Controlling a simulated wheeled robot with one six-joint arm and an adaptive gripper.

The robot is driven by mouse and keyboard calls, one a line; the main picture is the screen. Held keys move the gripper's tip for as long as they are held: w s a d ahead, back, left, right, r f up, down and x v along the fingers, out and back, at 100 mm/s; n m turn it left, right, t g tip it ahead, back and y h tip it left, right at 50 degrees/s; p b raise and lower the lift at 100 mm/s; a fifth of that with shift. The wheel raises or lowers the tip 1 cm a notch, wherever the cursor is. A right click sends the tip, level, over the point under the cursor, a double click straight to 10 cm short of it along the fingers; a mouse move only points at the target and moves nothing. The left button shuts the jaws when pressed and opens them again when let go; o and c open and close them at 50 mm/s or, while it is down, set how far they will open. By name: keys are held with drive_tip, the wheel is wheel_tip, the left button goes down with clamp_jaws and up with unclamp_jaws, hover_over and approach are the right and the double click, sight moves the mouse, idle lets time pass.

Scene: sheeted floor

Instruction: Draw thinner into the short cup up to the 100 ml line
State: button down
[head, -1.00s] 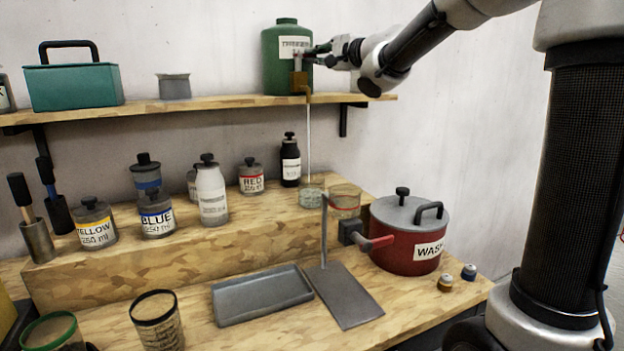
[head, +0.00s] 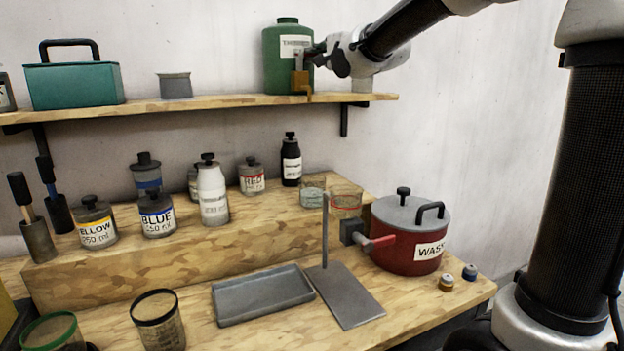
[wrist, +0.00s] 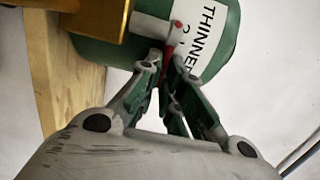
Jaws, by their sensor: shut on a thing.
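The green thinner can (head: 281,70) stands on the upper shelf, with a brass tap (head: 300,82) at its front right. My gripper (head: 309,54) is at the tap. In the wrist view its fingers (wrist: 167,68) are shut on the tap's thin red lever (wrist: 169,50). A short clear cup (head: 312,196) stands on the wooden step below the spout. It looks pale greenish inside, but its marks and liquid level are too small to read. No stream shows between spout and cup.
A red-banded clear cup (head: 346,203) stands just right of the short cup. A grey stand (head: 325,235), red wash pot (head: 408,250) and grey tray (head: 262,296) are in front. Labelled jars and bottles line the step to the left.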

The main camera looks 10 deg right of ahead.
drive_tip(key=shift+s+r, duration=0.1)
drive_tip(key=shift+r, duration=0.05)
drive_tip(key=shift+s+m+h, duration=0.25)
drive_tip(key=shift+m+h, duration=0.45)
drive_tip(key=shift+h, duration=0.4)
drive_tip(key=c, duration=1.5)
unclamp_jaws()
